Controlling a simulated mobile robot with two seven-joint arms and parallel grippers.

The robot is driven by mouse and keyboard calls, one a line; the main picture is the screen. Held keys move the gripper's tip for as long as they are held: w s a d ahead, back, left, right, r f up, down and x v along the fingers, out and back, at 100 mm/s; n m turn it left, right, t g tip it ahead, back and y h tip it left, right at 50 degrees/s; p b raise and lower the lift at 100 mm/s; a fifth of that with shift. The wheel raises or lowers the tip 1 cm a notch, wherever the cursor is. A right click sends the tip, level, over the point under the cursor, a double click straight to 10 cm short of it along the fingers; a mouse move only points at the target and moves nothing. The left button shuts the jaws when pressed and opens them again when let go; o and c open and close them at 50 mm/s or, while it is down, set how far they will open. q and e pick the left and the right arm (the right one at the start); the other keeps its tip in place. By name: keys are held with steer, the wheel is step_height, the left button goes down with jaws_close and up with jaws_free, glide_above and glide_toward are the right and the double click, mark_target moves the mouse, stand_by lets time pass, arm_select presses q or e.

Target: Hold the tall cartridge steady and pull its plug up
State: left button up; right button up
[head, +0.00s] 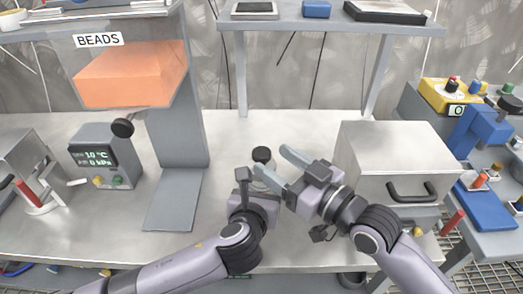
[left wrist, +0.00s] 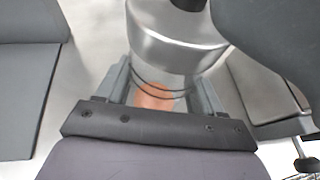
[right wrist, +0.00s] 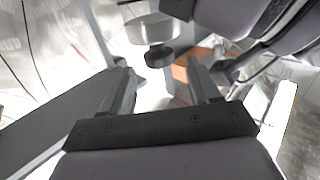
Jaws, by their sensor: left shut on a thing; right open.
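The tall cartridge is a metal cylinder (left wrist: 170,45) with an orange band (left wrist: 152,97) low between my left fingers. In the head view its dark plug (head: 262,154) shows above, while my grippers hide most of the body. My left gripper (head: 256,183) is shut around the cartridge; its fingers (left wrist: 160,88) lie on both sides in the left wrist view. My right gripper (head: 281,167) is open, its fingers beside the plug at the right. In the right wrist view the dark plug (right wrist: 158,56) appears beyond the open fingertips (right wrist: 163,78), with no visible contact.
A bead dispenser (head: 175,120) with an orange hopper stands left, its grey foot on the steel bench (head: 110,215). A small display box (head: 103,160) is farther left. A metal drawer box (head: 395,160) stands close right of my right arm. A shelf (head: 330,22) spans behind.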

mark_target(268, 157)
steer(key=shift+x, duration=2.4)
jaws_close()
